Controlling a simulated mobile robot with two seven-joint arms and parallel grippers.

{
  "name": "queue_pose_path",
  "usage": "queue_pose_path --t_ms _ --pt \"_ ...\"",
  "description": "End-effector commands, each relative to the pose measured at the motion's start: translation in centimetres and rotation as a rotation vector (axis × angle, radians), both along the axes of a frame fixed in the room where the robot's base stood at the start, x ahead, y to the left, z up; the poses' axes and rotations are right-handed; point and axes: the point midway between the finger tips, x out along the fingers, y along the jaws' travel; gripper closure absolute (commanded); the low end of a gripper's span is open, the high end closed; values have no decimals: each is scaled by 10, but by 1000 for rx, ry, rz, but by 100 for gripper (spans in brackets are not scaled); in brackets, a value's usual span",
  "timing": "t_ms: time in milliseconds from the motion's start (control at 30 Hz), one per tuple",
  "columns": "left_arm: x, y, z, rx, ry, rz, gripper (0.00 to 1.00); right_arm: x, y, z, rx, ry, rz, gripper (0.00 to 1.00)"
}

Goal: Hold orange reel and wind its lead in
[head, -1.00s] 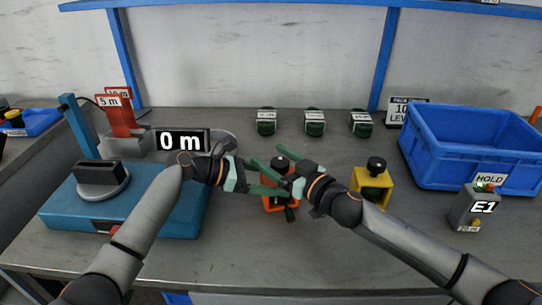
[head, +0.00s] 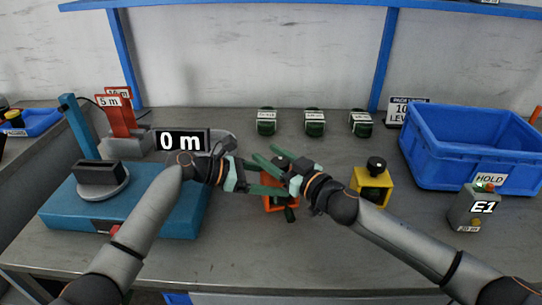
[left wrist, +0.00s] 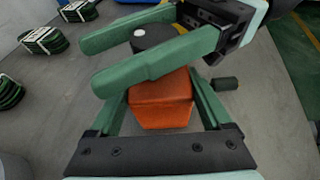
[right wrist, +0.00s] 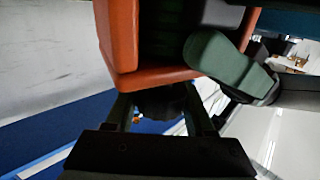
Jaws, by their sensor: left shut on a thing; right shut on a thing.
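The orange reel (head: 268,204) stands on the bench at the middle, largely covered by my grippers in the head view. My left gripper (head: 268,190) reaches in from the left and is shut on the reel's orange body, which also shows between its fingers in the left wrist view (left wrist: 160,100). My right gripper (head: 276,162) is above it, shut on the black knob (left wrist: 155,37) at the reel's top. The orange frame fills the top of the right wrist view (right wrist: 120,40). A dark piece (head: 290,214) sticks out at the reel's front; I cannot make out the lead itself.
A blue device (head: 150,215) and a "0 m" display (head: 182,141) are left. Several green coils (head: 314,127) lie behind.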

Motion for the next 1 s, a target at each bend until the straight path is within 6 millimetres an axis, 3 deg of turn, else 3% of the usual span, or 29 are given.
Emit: queue_pose_path --t_ms 200,700,1000 --pt "0 0 2 -3 -2 1 80 0 0 0 -1 1 -1 100" --pt "0 -1 2 -3 0 0 80 3 -3 1 4 -1 -232 100" --pt "0 -1 2 -3 -1 0 80 5 -7 0 -1 -1 -263 100"
